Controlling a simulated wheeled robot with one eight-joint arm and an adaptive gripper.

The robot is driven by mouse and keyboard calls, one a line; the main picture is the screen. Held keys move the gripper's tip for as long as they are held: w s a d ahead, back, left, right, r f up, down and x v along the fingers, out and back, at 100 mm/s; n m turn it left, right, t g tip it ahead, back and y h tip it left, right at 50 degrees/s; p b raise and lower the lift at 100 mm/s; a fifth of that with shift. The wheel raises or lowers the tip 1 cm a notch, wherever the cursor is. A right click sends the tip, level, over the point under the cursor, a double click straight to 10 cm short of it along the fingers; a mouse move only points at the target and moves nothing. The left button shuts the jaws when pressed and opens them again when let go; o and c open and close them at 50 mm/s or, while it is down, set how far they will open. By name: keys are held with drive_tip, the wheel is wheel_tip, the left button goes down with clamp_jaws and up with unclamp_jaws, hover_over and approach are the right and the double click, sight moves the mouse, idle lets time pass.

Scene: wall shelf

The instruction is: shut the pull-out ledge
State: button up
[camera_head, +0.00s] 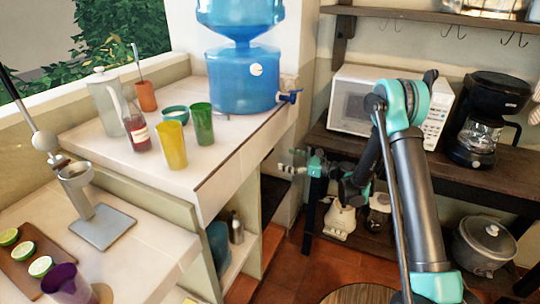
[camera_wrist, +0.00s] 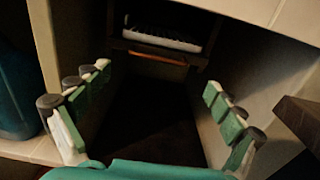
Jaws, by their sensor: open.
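The pull-out ledge appears to be the dark shelf board inside a cubby in the wrist view, with a reddish-brown bar (camera_wrist: 157,58) along its front. A white ribbed object (camera_wrist: 163,40) rests on it. My gripper (camera_wrist: 156,80) is open and empty, its two green-padded fingers spread on either side of the bar's line and apart from it. In the head view my gripper (camera_head: 291,164) is at the end of the arm, beside the open cubby under the tiled counter. How far the ledge sticks out is hard to tell there.
The cubby's pale side wall (camera_wrist: 240,65) stands close to the right finger. A teal container (camera_wrist: 18,95) is at the left. Cups and a blue water jug (camera_head: 240,80) stand on the counter above. A dark wooden shelf (camera_head: 465,176) with a microwave is at the right.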

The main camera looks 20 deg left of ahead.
sight(270, 153)
drive_tip(key=a, duration=0.8)
drive_tip(key=shift+w, duration=0.3)
drive_tip(key=c, duration=1.4)
drive_tip(key=a, duration=0.4)
drive_tip(key=shift+w, duration=0.2)
drive_tip(key=shift+c, duration=0.2)
drive_tip(key=shift+w, duration=0.1)
drive_tip(key=o, duration=1.4)
drive_tip(key=shift+a, duration=0.1)
drive_tip(key=shift+o, duration=0.2)
